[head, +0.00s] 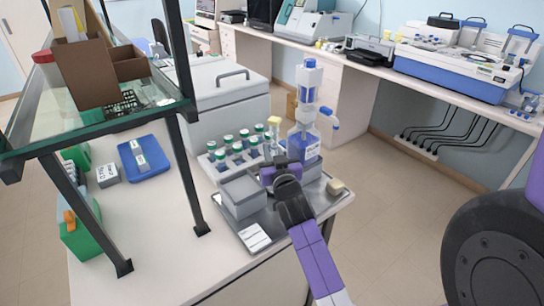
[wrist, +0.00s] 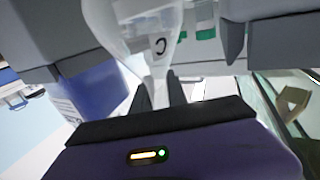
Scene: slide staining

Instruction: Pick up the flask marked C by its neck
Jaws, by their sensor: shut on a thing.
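The flask marked C (wrist: 138,22) is clear glass and shows at the top of the wrist view, with a black C on its wall. It narrows to a neck (wrist: 159,84) that sits between the two dark fingers of my gripper (wrist: 161,92). My gripper is shut on this neck. In the head view my gripper (head: 282,170) is over the steel tray (head: 285,237), beside the grey box and in front of the blue dispenser bottle. There I cannot clearly make out the flask; my gripper and wrist cover that spot.
The blue dispenser bottle (head: 305,140) stands close behind my gripper. A grey box (head: 241,196), a white card (head: 254,237) and a beige block (head: 335,187) are around it. A rack of green-capped bottles (head: 238,150) stands to the left. A glass shelf (head: 100,122) on dark posts overhangs the left side.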

